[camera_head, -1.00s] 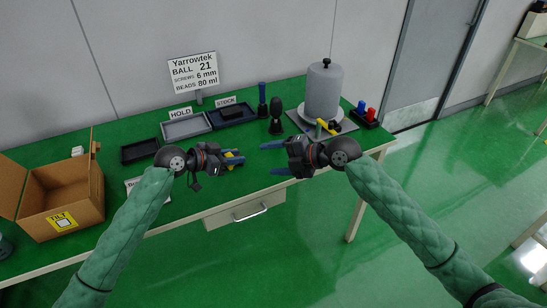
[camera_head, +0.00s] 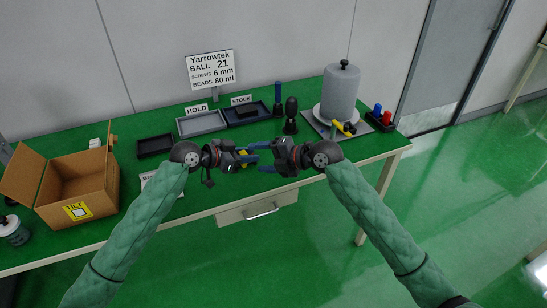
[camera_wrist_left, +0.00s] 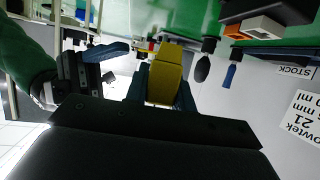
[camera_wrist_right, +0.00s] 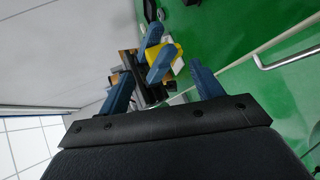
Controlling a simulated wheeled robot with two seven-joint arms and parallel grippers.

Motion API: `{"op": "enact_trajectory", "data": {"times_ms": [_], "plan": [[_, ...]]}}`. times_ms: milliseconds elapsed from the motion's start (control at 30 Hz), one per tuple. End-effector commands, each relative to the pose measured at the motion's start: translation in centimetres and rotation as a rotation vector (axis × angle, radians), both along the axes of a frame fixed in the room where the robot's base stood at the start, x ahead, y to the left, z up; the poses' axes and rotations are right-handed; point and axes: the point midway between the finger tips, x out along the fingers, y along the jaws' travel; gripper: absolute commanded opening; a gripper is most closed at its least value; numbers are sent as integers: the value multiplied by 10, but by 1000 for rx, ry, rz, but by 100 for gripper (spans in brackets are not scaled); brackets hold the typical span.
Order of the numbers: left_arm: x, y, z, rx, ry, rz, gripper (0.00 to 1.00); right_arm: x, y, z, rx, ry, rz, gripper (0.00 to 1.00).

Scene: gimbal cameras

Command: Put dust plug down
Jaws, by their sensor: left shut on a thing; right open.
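The dust plug, a yellow block (camera_head: 243,161), is held in my left gripper (camera_head: 252,153) above the table's front edge. In the left wrist view the yellow block (camera_wrist_left: 164,75) sits between the blue fingers. My right gripper (camera_head: 263,156) is open and faces the left gripper from close on its right. In the right wrist view its fingers (camera_wrist_right: 157,88) are spread, with the yellow block (camera_wrist_right: 172,58) and the left gripper's blue fingers beyond them.
The green table (camera_head: 110,240) bears a grey HOLD tray (camera_head: 203,130), a dark STOCK tray (camera_head: 262,117), another dark tray (camera_head: 155,155) and an open cardboard box (camera_head: 50,205).

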Motion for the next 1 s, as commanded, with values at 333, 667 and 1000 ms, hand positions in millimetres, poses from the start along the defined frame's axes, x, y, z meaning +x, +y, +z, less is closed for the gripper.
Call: {"op": "enact_trajectory", "data": {"times_ms": [333,667,1000], "plan": [[0,0,0,0,0,0,0,14,29,-11,2,0,0,66],[0,0,0,0,0,0,0,16,33,-13,0,-1,0,66],[0,-1,0,0,0,-1,0,16,33,-12,0,-1,0,19]]}}
